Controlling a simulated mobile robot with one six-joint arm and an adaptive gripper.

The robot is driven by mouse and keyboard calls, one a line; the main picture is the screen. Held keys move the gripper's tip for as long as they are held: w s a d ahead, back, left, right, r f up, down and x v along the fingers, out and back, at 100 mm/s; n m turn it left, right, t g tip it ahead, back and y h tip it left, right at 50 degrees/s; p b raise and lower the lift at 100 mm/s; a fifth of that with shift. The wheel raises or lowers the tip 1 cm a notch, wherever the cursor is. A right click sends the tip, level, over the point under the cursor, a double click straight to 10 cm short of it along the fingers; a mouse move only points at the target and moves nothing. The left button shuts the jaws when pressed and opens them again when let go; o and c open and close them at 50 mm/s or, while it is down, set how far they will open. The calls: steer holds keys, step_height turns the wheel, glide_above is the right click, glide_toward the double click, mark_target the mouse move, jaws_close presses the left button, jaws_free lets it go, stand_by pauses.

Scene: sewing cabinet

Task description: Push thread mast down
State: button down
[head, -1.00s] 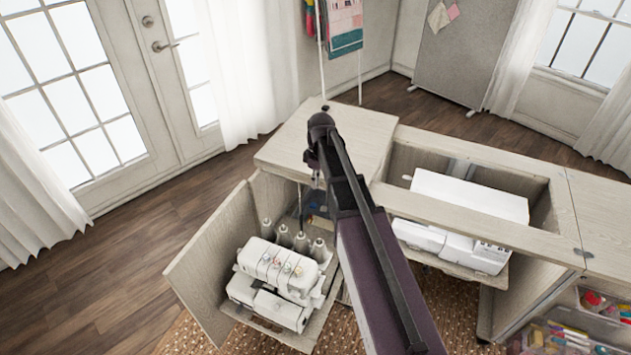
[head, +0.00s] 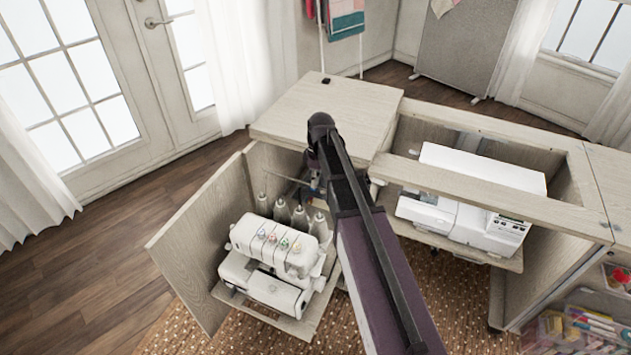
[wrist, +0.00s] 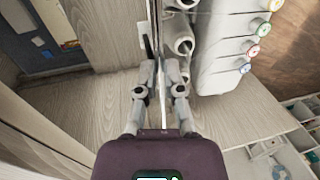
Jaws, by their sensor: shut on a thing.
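The serger (head: 268,250) stands on the cabinet's fold-out door shelf in the head view, with several grey thread cones behind it. A thin bar (head: 288,178), seemingly the top of the thread mast, shows above the cones. In the wrist view a thin pale upright (wrist: 160,90), seemingly the mast, runs between my fingers. My gripper (wrist: 160,72) is shut on it, beside the cones (wrist: 182,40) and the serger's coloured dials. In the head view my arm hides most of the gripper and the mast's lower part.
The open cabinet door (head: 200,245) stands left of the serger. The cabinet top (head: 335,115) is bare except for a small black object (head: 327,81). A white sewing machine (head: 465,210) sits in the bay at right. Wooden panel (wrist: 85,110) lies close beside the fingers.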

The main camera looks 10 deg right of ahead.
steer(key=shift+f+b, duration=0.6)
steer(key=shift+f, duration=0.35)
steer(key=shift+s, duration=0.1)
steer(key=c, duration=0.7)
jaws_free()
steer(key=shift+f, duration=0.15)
steer(key=shift+c, duration=0.2)
steer(key=shift+r, duration=0.3)
step_height(320, 180, up, 30)
steer(key=w+d+p, duration=0.1)
steer(key=w+p, duration=0.1)
steer(key=p, duration=2.8)
steer(key=shift+d, duration=0.15)
steer(key=shift+f, duration=0.1)
